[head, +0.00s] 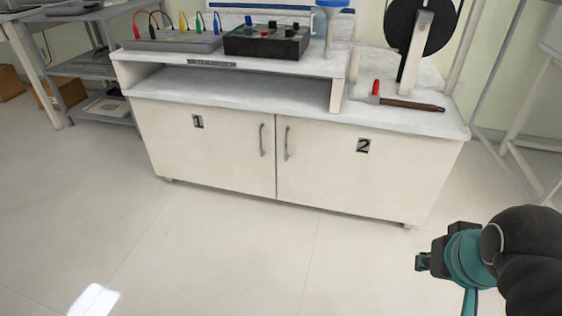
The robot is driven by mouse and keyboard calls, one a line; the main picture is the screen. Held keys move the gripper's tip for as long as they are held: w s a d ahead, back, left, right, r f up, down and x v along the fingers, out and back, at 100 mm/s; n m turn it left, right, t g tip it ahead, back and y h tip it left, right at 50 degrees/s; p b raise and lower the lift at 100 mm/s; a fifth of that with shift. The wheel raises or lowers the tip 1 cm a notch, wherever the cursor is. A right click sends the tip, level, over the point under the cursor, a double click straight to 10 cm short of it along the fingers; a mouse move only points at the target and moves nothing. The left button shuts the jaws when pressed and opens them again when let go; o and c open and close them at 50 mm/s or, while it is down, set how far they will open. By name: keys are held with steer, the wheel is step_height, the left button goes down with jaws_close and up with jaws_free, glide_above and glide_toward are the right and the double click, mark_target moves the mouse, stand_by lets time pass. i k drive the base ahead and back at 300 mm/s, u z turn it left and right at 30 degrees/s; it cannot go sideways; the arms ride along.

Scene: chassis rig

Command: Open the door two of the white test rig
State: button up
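The white test rig (228,183) stands ahead of me with two cabinet doors below its worktop. Door two (345,190) is the right-hand door, marked with a "2" plate, and it is shut. Its grey vertical handle (287,144) is near its left edge, by the middle seam. Door one (200,150) is to its left, also shut, with its handle (262,140) by the same seam. My gripper (419,263) is at the lower right, in front of and apart from the rig, pointing left. Its fingers are small and dark, and their opening cannot be made out.
A black control box (267,42) and a panel with coloured leads (172,40) sit on the rig's upper shelf. A red-tipped tool (405,102) lies on the worktop at right. A grey shelf rack (84,72) stands at left. The floor (230,250) before the doors is clear.

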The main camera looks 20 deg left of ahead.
mark_target(384, 174)
steer(key=z, duration=0.15)
steer(key=i, duration=1.1)
steer(key=u, duration=0.3)
